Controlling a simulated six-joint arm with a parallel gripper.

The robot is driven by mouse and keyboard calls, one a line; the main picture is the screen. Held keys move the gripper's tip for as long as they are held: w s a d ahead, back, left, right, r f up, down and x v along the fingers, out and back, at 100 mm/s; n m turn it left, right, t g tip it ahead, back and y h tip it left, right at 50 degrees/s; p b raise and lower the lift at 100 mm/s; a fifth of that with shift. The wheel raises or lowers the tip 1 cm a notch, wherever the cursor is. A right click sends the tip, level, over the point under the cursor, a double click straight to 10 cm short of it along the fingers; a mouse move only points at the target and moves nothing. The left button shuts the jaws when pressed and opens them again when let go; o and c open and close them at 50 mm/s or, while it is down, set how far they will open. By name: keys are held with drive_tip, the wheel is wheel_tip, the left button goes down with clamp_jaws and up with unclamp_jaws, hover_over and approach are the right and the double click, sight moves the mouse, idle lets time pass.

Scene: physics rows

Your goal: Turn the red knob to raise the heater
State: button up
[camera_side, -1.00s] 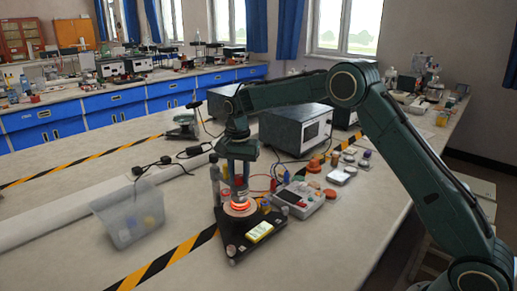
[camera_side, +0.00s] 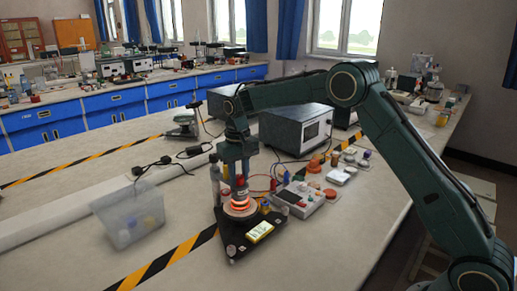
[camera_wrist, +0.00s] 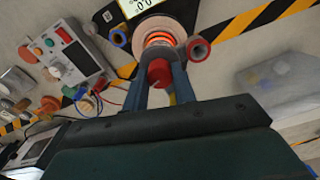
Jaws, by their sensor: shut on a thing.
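The red knob (camera_wrist: 159,73) sits between the two fingers of my gripper (camera_wrist: 160,80) in the wrist view, and the fingers are shut on it. In the side view my gripper (camera_side: 238,180) points down over the heater, and a bit of the red knob (camera_side: 240,181) shows between the fingers. The heater (camera_side: 240,204) glows orange in stacked rings above a pale round plate on a black base (camera_side: 236,241). In the wrist view the glowing heater (camera_wrist: 160,38) lies just beyond the knob. The fingers partly hide the knob.
A control box (camera_side: 300,197) with coloured buttons stands to the right. A clear bin (camera_side: 128,215) stands to the left. Wires and a grey power unit (camera_side: 295,130) lie behind. Bare bench is at front right.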

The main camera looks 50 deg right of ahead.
sight(239, 176)
drive_tip(key=n, duration=0.7)
drive_tip(key=shift+r, duration=0.1)
drive_tip(key=n, duration=0.6)
drive_tip(key=shift+n, duration=0.3)
drive_tip(key=o, duration=1)
wheel_tip(239, 176, up, 14)
idle(0.4)
idle(0.4)
